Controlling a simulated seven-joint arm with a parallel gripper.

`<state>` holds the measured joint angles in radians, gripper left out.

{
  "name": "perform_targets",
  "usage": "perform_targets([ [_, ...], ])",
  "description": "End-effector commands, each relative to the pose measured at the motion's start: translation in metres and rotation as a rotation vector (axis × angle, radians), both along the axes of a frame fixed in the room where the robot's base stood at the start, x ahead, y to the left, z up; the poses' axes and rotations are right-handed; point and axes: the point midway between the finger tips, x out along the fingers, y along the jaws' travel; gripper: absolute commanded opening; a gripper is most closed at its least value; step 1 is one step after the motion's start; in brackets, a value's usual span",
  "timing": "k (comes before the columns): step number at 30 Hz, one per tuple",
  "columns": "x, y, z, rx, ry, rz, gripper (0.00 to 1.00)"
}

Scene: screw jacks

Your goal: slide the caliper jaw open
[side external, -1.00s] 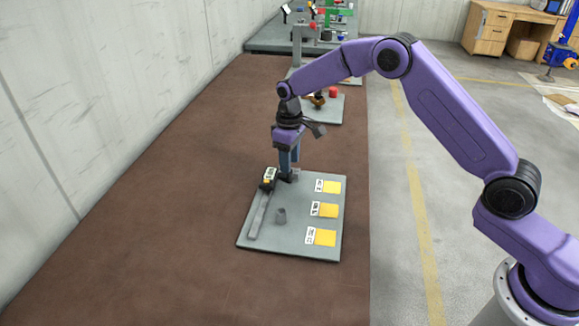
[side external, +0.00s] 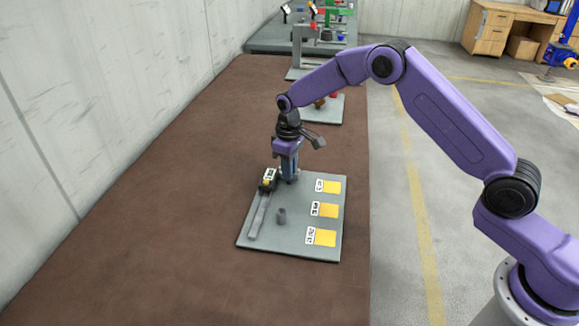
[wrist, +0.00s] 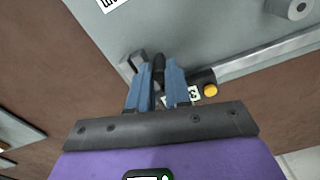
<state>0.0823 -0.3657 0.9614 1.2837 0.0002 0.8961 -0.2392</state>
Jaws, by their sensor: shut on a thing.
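The caliper lies on the left side of a grey board, its long grey beam (side external: 258,215) running toward the near edge. Its dark slider with a pale display (side external: 268,180) sits at the far end of the beam. My gripper (side external: 290,177) points down just right of the slider. In the wrist view, my gripper (wrist: 158,85) is shut on a dark upright piece, apparently the caliper jaw (wrist: 158,65). The slider's yellow knob (wrist: 210,90) shows right of the fingers, and a grey block (wrist: 132,63) is to their left. The lower part of the grip is hidden.
Another board with small parts (side external: 333,110) stands behind. The brown table is clear to the left and in front.

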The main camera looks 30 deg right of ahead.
Motion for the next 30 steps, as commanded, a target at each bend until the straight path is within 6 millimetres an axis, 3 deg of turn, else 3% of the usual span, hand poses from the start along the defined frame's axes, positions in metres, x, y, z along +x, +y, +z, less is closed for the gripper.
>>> perform_targets([
  [9,-0.032,0.033,0.001,0.000,0.001,0.003,0.00],
  [20,-0.035,0.037,0.001,0.000,-0.001,0.001,0.00],
  [21,-0.035,0.037,0.001,0.000,-0.001,0.001,0.25],
  [23,-0.035,0.036,0.000,0.000,-0.001,0.001,0.44],
  [30,-0.035,0.036,0.000,0.000,0.000,0.001,0.44],
])
